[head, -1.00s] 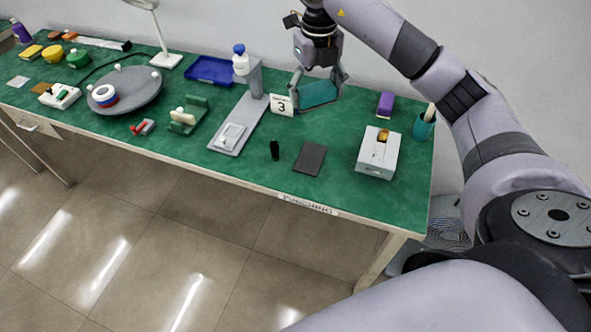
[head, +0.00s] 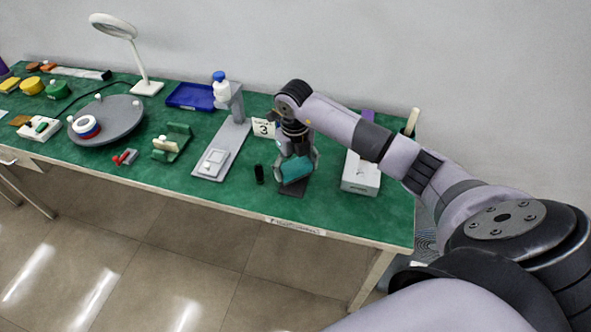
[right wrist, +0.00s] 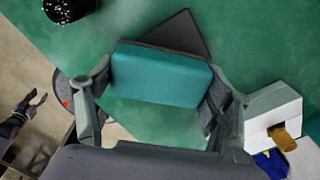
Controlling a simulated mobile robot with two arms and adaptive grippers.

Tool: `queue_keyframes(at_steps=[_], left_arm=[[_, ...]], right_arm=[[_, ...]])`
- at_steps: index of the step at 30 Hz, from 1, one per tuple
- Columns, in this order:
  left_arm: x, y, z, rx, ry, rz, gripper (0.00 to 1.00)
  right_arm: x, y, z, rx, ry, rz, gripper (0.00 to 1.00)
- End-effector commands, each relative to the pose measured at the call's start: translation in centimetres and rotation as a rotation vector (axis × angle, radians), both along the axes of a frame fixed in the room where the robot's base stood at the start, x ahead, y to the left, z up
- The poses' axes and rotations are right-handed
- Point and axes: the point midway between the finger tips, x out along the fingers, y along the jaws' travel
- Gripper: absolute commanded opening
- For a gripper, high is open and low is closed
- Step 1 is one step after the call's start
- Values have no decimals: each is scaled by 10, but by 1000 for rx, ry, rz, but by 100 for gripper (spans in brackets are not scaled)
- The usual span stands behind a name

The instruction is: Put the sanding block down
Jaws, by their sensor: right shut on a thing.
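The sanding block (head: 294,171) is a teal block with a dark underside. My right gripper (head: 297,177) is shut on it, with one finger at each end, as the right wrist view shows the block (right wrist: 161,74) between the fingers. The block is over a dark flat pad (head: 291,191) on the green table. The pad also shows past the block in the right wrist view (right wrist: 181,33), turned relative to it. I cannot tell whether block and pad touch. My left gripper (right wrist: 28,103) shows small at the left of the right wrist view, fingers apart and empty.
A white box (head: 360,175) stands to the right of the pad. A small black cylinder (head: 259,174) stands close on the left. A grey stand (head: 212,163) and a sign with a 3 (head: 263,128) are further left and behind. The green table's (head: 230,195) front edge is near.

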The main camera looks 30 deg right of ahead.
Motion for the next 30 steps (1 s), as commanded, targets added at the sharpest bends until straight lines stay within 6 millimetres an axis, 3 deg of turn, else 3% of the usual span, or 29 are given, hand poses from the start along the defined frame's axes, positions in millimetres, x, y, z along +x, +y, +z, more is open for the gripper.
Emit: queue_keyframes(at_steps=[4,15,16,24,30], left_arm=[[5,-1,4,-1,-7,0,40],[11,-2,0,-3,-18,1,40],[11,-2,1,-3,-18,1,40],[11,-2,1,-4,-17,1,40],[9,-2,1,-3,-15,0,40]], right_arm=[[0,0,-19,1,2,-2,44],[0,0,-25,-1,-1,-1,44],[0,0,-24,-1,0,-1,76],[0,0,-24,-1,0,-1,94],[0,0,-24,0,0,-1,94]])
